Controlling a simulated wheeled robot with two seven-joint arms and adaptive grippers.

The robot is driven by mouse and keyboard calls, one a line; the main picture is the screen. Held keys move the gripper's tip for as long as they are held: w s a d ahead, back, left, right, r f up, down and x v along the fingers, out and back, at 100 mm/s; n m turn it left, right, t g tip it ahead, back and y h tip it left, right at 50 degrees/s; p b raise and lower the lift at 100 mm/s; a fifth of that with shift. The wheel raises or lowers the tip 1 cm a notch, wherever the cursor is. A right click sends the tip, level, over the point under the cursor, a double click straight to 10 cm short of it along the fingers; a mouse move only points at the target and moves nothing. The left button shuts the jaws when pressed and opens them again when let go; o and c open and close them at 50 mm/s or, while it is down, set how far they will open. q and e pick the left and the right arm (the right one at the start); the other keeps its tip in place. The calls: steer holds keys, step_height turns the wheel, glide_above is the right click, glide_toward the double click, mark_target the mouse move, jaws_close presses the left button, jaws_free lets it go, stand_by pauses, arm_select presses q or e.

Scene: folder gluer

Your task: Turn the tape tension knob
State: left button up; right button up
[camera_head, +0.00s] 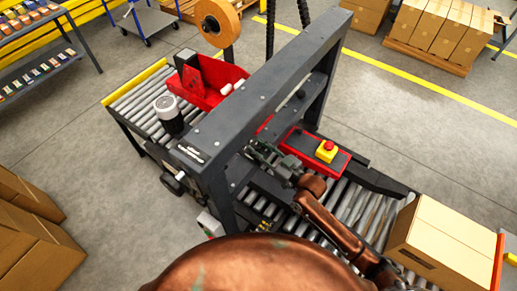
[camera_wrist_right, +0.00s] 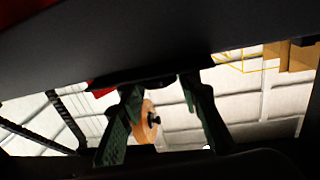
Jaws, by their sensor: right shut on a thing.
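My right gripper (camera_head: 258,152) reaches under the dark beam of the machine frame (camera_head: 262,85) in the head view. Its fingers also show in the wrist view (camera_wrist_right: 160,86), closed on a dark part of the machine (camera_wrist_right: 148,79) at the beam's lower edge. That part is mostly hidden, and I cannot tell whether it is the tape tension knob. A dark round knob (camera_head: 172,182) sticks out at the frame's lower left. The tan tape roll (camera_head: 217,20) stands behind the frame; it also shows in the wrist view (camera_wrist_right: 150,122), beyond the fingers. My left gripper is not in view.
A red panel with a yellow-and-red button (camera_head: 326,151) sits right of the gripper. A carton (camera_head: 440,240) stands on the rollers at right.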

steer(key=o, duration=1.1)
steer(key=v, duration=1.2)
steer(key=shift+s, duration=0.1)
